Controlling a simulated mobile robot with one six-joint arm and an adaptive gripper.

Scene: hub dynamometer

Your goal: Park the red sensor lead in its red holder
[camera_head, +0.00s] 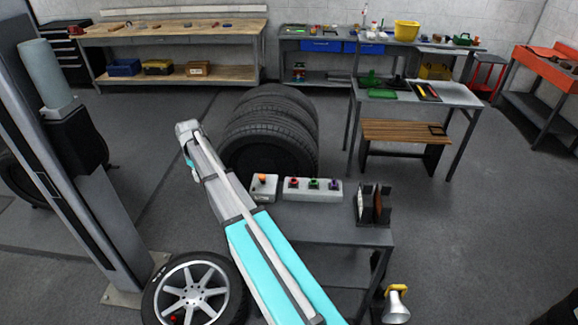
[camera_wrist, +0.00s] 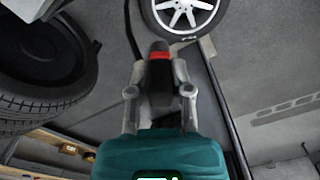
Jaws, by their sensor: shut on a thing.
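In the wrist view my gripper (camera_wrist: 159,88) is shut on the red sensor lead (camera_wrist: 159,64), a black plug with a red band. A dark cable runs from near its far end toward the top of the picture. In the head view a pale block (camera_head: 312,196) with red, green and purple fittings sits on the small grey table. Its red fitting (camera_head: 293,183) at the left end looks like the red holder. My arm's far end is left of the block, apart from it; the gripper and plug are mostly hidden there.
A box with an orange knob (camera_head: 263,188) stands left of the block. A dark rack (camera_head: 373,204) stands at the table's right end. Stacked tires (camera_head: 270,135) are behind the table. A wheel (camera_head: 193,291) is at lower left, beside a grey post (camera_head: 75,180).

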